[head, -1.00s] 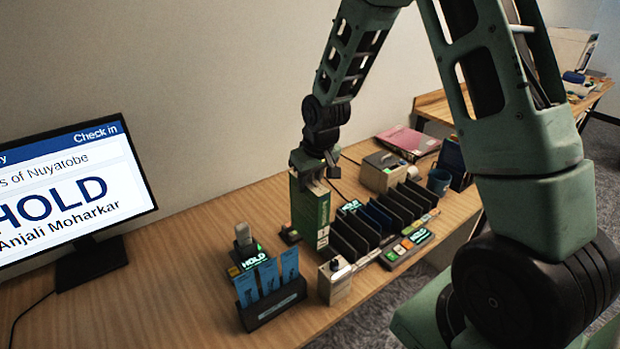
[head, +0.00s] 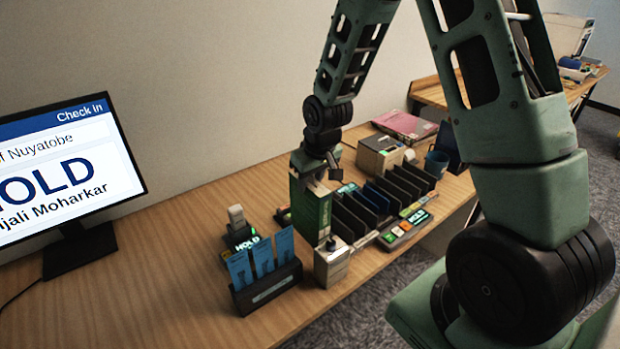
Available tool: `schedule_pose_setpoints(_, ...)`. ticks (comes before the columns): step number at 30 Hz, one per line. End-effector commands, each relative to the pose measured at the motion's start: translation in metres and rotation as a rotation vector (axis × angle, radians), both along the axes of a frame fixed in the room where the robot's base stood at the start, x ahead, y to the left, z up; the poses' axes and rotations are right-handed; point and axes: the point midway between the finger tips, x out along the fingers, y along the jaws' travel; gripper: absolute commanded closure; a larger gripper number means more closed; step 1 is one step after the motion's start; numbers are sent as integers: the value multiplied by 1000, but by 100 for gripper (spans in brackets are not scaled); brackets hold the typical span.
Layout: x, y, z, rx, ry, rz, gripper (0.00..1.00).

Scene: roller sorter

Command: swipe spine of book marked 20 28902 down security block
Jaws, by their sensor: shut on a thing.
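My gripper (head: 310,163) is shut on the top of a green book (head: 312,212), which hangs upright over the table. The number on the book is too small to read. A small pale block with a dark knob on top (head: 331,266) stands just in front of the book's lower end; it may be the security block, but I cannot tell for sure. The book's lower edge is partly hidden behind it, and I cannot tell whether they touch.
A rack of dark dividers (head: 385,203) stands close right of the book, with a button panel (head: 405,229) before it. A monitor (head: 66,170) is far left. The front-left table is clear.

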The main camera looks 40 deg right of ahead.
Motion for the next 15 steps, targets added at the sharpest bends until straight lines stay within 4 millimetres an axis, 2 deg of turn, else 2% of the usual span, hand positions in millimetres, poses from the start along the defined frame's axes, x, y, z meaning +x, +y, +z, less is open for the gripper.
schedule_pose_setpoints(15, 0, 0, -36, 0, 0, 0, 100)
